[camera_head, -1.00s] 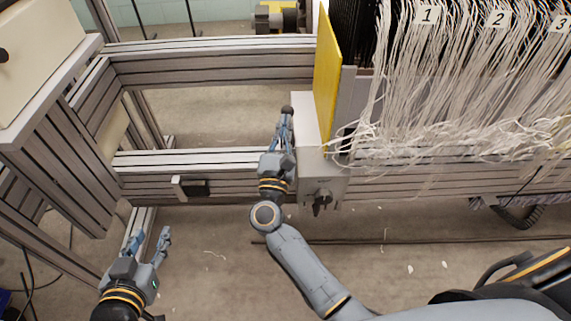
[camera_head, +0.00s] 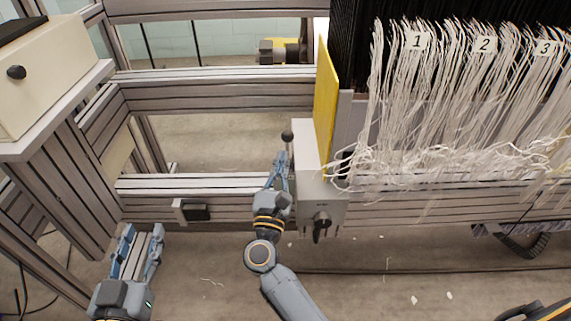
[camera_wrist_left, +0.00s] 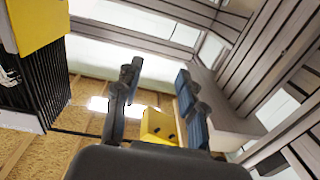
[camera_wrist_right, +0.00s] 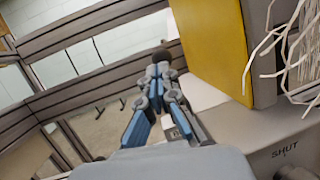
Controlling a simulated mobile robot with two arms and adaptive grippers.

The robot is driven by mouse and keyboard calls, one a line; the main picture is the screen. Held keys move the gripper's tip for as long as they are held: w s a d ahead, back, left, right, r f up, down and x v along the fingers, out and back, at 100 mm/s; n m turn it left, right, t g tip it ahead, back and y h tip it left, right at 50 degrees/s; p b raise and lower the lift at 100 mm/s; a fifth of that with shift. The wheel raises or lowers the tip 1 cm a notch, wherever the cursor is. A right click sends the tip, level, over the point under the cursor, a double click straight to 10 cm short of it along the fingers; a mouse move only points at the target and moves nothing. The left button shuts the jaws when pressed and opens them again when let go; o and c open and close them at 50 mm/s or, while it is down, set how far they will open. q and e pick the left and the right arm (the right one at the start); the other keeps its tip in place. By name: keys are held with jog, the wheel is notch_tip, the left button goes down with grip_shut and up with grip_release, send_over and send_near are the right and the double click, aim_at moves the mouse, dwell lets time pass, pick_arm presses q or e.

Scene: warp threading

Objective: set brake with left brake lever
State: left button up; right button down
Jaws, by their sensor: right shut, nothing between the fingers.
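A lever with a dark ball knob (camera_head: 288,136) stands upright at the left side of a grey box (camera_head: 309,160) on the frame. I take it for the left brake lever. My right gripper (camera_head: 279,156) is shut and empty just left of the lever and below its knob. In the right wrist view the knob (camera_wrist_right: 160,55) shows just beyond the shut fingertips (camera_wrist_right: 158,68); whether they touch the lever I cannot tell. My left gripper (camera_head: 142,230) is open and empty, low at the left. Its spread fingers also show in the left wrist view (camera_wrist_left: 157,75).
A yellow panel (camera_head: 326,105) and hanging white threads (camera_head: 430,110) stand right of the lever. A black rotary handle (camera_head: 320,222) is on the box's front. A cream box (camera_head: 60,65) with a black knob is far left. Metal rails (camera_head: 215,95) run across.

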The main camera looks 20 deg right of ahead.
pick_arm(q)
jog(key=shift+s+a+f+g+p, duration=0.15)
jog(key=shift+f+g+p, duration=0.2)
jog(key=shift+f+g, duration=0.4)
pick_arm(e)
jog(key=v, duration=1)
jog(key=shift+s+r, duration=0.15)
jog(key=shift+r, duration=0.2)
pick_arm(q)
jog(key=shift+f, duration=0.15)
pick_arm(e)
jog(key=shift+r, duration=0.1)
